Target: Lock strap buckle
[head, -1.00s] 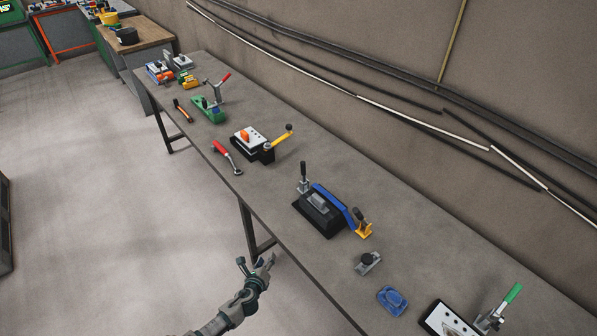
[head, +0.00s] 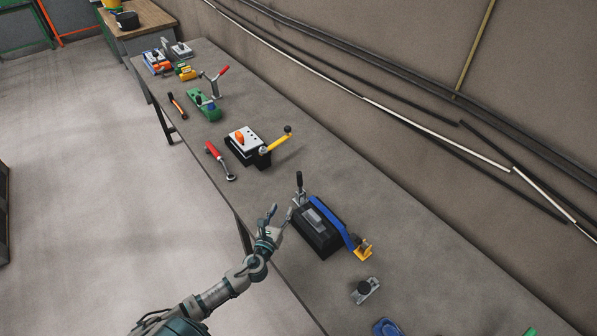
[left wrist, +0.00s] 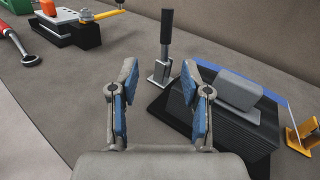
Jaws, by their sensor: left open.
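A black base (head: 312,238) with a grey block (head: 315,219) on top stands on the bench. A blue strap (head: 334,222) runs along its far side to a yellow-orange buckle (head: 363,251) at the right end. An upright black-handled lever (head: 299,184) on a metal bracket stands at the other end. The lever also shows in the left wrist view (left wrist: 167,38), beyond the fingers and between them. My left gripper (head: 280,213) is open and empty, close to the base's near left side. It also shows open in the left wrist view (left wrist: 159,75). My right gripper is out of view.
A red-handled ratchet (head: 219,161) and a black-and-white box with a yellow lever (head: 248,147) lie farther left on the bench (head: 410,230). A small grey clamp (head: 365,290) and a blue part (head: 386,328) lie toward the right. A wall with pipes stands behind.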

